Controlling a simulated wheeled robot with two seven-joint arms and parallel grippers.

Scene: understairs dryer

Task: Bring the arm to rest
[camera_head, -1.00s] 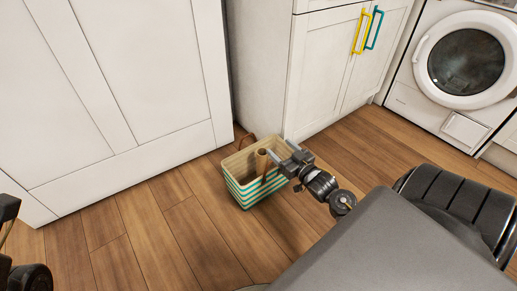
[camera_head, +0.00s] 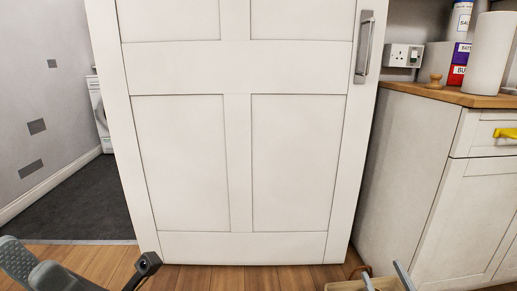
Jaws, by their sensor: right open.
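My right gripper (camera_head: 386,278) shows at the bottom edge, right of the middle. Its two grey fingertips stand apart, so it is open. It is over or beside a light woven basket (camera_head: 343,286), whose rim only just shows; I cannot tell the height between them. Nothing shows between the fingers. The basket's inside and lower part are cut off by the frame. At the lower left are dark and grey parts of my left arm; the left gripper's fingers are not seen.
A white panelled door (camera_head: 238,150) with a metal handle (camera_head: 364,47) fills the middle. A white cabinet (camera_head: 410,170) with a wooden top (camera_head: 450,95) stands at right, bearing jars and a white roll (camera_head: 489,55). A dark-floored space (camera_head: 80,205) opens at left.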

